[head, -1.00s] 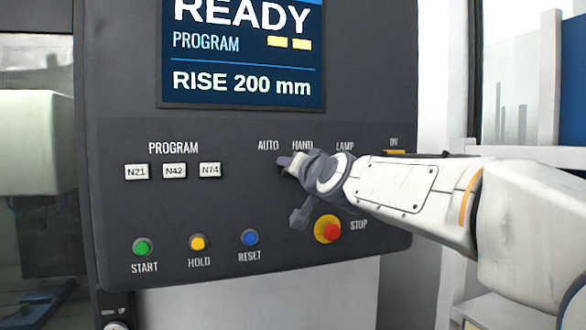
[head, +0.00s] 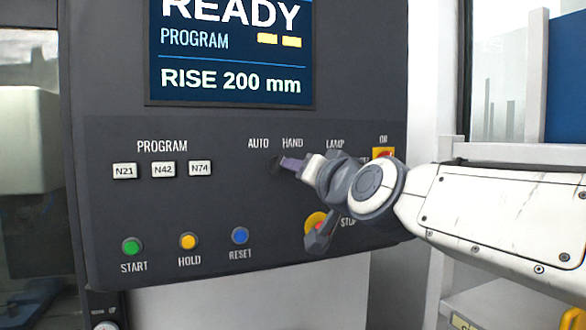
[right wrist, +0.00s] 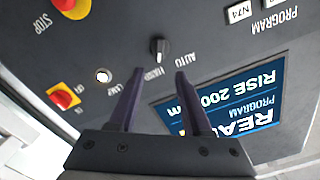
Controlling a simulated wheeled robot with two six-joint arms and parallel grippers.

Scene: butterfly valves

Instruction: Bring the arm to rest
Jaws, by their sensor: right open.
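My right gripper (head: 288,163) is in front of the dark control panel, near the AUTO/HAND selector knob. In the right wrist view its two dark fingers (right wrist: 159,75) are apart with nothing between them. The black selector knob (right wrist: 159,48) lies beyond the fingertips, clear of them. In the head view the knob (head: 276,166) is small and dark, beside the fingertips. The screen (head: 232,60) reads READY, PROGRAM, RISE 200 mm. My left gripper is not in view.
The panel carries a green START button (head: 132,246), a yellow HOLD button (head: 189,241) and a blue RESET button (head: 240,236). My right arm partly covers the red STOP button in the head view; it shows clearly in the right wrist view (right wrist: 66,5). A red-on-yellow switch (right wrist: 63,98) is nearby.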

